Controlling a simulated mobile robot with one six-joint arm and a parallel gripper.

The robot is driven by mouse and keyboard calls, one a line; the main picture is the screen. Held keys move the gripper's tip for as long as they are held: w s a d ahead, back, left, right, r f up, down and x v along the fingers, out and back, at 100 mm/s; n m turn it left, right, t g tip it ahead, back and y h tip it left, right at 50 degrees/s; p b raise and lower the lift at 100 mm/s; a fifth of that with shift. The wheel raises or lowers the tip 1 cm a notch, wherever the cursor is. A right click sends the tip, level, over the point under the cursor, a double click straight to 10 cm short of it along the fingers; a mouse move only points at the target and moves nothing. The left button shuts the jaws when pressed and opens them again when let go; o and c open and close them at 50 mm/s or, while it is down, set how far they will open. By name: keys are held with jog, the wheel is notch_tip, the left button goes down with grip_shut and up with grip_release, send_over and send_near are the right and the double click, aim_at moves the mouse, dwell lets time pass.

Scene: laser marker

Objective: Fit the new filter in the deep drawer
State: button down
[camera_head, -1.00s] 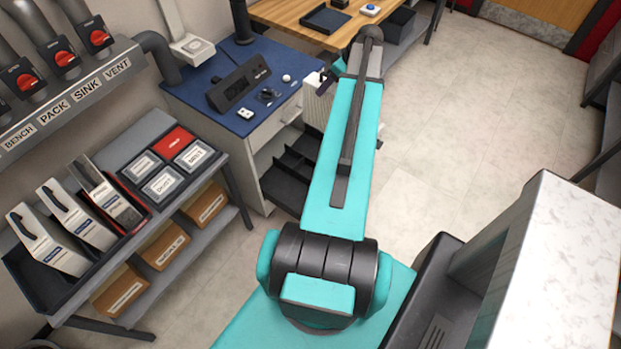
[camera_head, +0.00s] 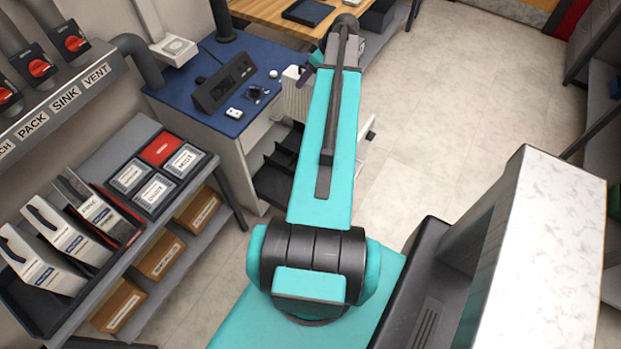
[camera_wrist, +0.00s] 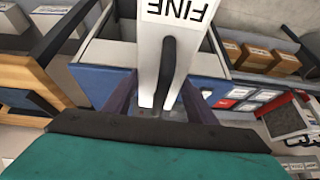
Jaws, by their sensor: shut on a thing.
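My gripper (camera_wrist: 160,98) is shut on the dark handle (camera_wrist: 166,72) of a white filter (camera_wrist: 178,28) marked FINE. The filter hangs from the fingers, and its ribbed white side shows beside my arm in the head view (camera_head: 295,96). Below the blue-topped bench a drawer is pulled out; its dark divided inside (camera_head: 277,172) shows left of my arm, and its front end (camera_head: 369,133) shows to the right. In the wrist view a pale drawer rim (camera_wrist: 108,52) lies beside the filter. My arm hides the middle of the drawer, and the filter's lower end is hard to see.
The blue bench top (camera_head: 205,88) holds a black label unit (camera_head: 224,84) and small items. A grey rack (camera_head: 105,155) at left holds more white filters, lidded bins and cardboard boxes. A wooden bench (camera_head: 268,12) stands behind. Floor at right (camera_head: 455,120) is clear.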

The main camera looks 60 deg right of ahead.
jog(key=shift+w+f+b, duration=0.2)
jog(key=shift+f+b, duration=0.3)
jog(key=shift+f, duration=0.15)
notch_tip(320, 180, down, 32)
jog(key=b, duration=3.1)
jog(key=shift+r, duration=0.25)
jog(key=shift+s+r, duration=0.1)
jog(key=shift+r, duration=0.05)
